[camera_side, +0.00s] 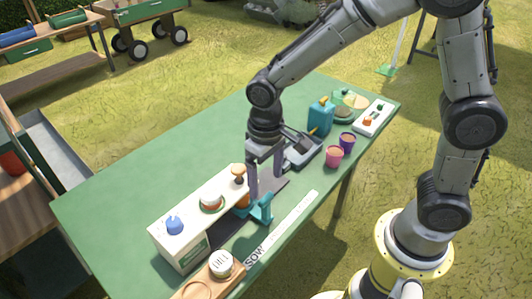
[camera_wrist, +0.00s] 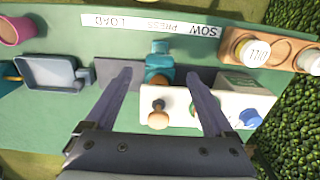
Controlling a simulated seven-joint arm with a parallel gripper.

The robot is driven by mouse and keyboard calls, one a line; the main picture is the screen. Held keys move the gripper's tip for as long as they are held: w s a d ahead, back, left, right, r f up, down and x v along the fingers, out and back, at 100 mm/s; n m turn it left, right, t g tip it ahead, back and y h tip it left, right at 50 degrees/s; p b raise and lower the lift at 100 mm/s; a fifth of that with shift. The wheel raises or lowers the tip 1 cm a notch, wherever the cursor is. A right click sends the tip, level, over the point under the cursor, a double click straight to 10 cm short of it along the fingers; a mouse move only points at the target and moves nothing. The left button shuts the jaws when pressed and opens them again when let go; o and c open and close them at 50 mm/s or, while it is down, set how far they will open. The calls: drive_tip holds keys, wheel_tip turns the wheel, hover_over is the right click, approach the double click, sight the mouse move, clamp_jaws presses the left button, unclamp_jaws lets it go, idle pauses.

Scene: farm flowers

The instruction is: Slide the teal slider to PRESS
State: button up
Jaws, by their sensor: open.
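The teal slider (camera_wrist: 159,66) sits on a dark track beside a white machine (camera_wrist: 225,105); it also shows in the side view (camera_side: 261,209). A white strip (camera_wrist: 110,20) reads LOAD, PRESS and SOW, upside down in the wrist view. In the side view my gripper (camera_side: 265,185) points down over the track. I cannot tell how far the fingertips are above it.
The machine carries a brown knob (camera_wrist: 158,118), a red-and-white dial (camera_side: 211,203) and a blue knob (camera_side: 175,225). A grey tray (camera_side: 303,150), pink cup (camera_side: 334,156), purple cup (camera_side: 347,141) and teal can (camera_side: 320,118) stand beyond. A wooden holder (camera_side: 197,284) with white-lidded jars is near the front.

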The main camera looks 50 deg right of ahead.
wheel_tip(320, 180, up, 8)
drive_tip(key=shift+r, duration=0.25)
drive_tip(key=shift+d, duration=0.1)
drive_tip(key=s+d+r+m+t, duration=0.2)
drive_tip(key=s+d+r+t, duration=0.1)
drive_tip(key=s+d+r, duration=0.4)
drive_tip(key=s+d+f+n+t, duration=0.1)
drive_tip(key=s+d, duration=0.3)
drive_tip(key=s, duration=0.5)
drive_tip(key=shift+d+f+n+t, duration=0.15)
drive_tip(key=shift+f+n+t, duration=0.3)
drive_tip(key=shift+t, duration=0.35)
drive_tip(key=shift+r, duration=0.15)
idle(0.4)
